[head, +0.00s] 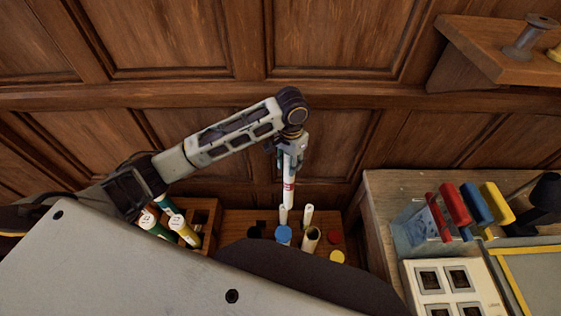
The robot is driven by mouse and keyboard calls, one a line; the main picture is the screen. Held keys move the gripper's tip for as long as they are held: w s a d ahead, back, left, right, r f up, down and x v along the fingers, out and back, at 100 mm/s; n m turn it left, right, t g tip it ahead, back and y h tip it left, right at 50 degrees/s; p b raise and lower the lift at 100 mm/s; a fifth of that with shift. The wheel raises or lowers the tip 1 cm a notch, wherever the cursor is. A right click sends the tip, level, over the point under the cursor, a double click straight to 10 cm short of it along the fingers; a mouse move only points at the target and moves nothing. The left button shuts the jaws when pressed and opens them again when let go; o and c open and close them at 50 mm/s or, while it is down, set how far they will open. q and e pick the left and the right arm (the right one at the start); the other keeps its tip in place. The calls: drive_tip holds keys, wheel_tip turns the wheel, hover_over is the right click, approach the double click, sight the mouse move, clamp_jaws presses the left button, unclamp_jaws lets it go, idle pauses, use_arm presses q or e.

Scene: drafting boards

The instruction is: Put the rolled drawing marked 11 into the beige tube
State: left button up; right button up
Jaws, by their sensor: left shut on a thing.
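My left gripper (290,158) points down and is shut on a white rolled drawing (289,188) with a red band. The roll hangs nearly upright above the wooden rack (235,217). Its mark is too small to read, so I cannot tell whether it is 11. An open tube with a beige rim (311,234) and dark inside stands in the rack, below and right of the roll. The roll's lower end is apart from this opening. My right gripper is not in view.
Near the beige tube are a blue round top (283,235), a red one (334,237), a yellow one (337,257) and two slim white pieces. Several rolls (178,226) stand in a holder at left. A cabinet with colored-handled tools (455,204) is at right. Wood panelling stands behind.

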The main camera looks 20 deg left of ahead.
use_arm(q)
drive_tip(key=s+d+r+m+p, duration=0.1)
drive_tip(key=s+d+r+m, duration=0.2)
drive_tip(key=d+m, duration=0.3)
drive_tip(key=s+d+r+m, duration=0.4)
drive_tip(key=s+d+m, duration=0.1)
drive_tip(key=d+m, duration=0.1)
drive_tip(key=shift+s+d+m+p, duration=0.2)
drive_tip(key=shift+d+m+p, duration=0.2)
drive_tip(key=shift+d, duration=0.15)
drive_tip(key=shift+f, duration=0.2)
